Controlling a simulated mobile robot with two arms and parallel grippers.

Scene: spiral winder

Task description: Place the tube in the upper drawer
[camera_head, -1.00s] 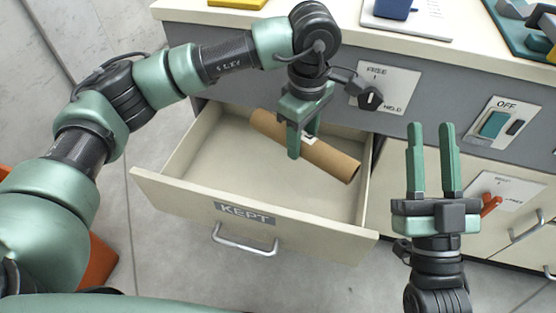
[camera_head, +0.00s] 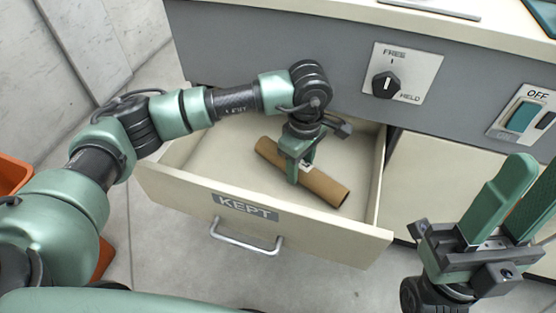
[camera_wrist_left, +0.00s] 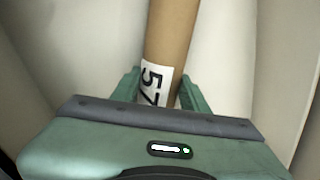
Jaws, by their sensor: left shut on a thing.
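A brown cardboard tube (camera_head: 325,186) is inside the open drawer labelled KEPT (camera_head: 170,185). My left gripper (camera_head: 292,178) is shut on the tube around its middle, low in the drawer. In the left wrist view the tube (camera_wrist_left: 170,35) runs between the two green fingers (camera_wrist_left: 160,95), with a white label reading 57 beside them. I cannot tell whether the tube touches the drawer floor. My right gripper (camera_head: 510,195) is open and empty at the right, outside the drawer.
A grey panel above the drawer carries a FREE/HELD knob (camera_head: 386,85) and an OFF switch (camera_head: 524,116). The drawer's metal handle (camera_head: 245,240) sticks out in front. An orange bin (camera_head: 12,174) stands at the left. The drawer floor left of the tube is clear.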

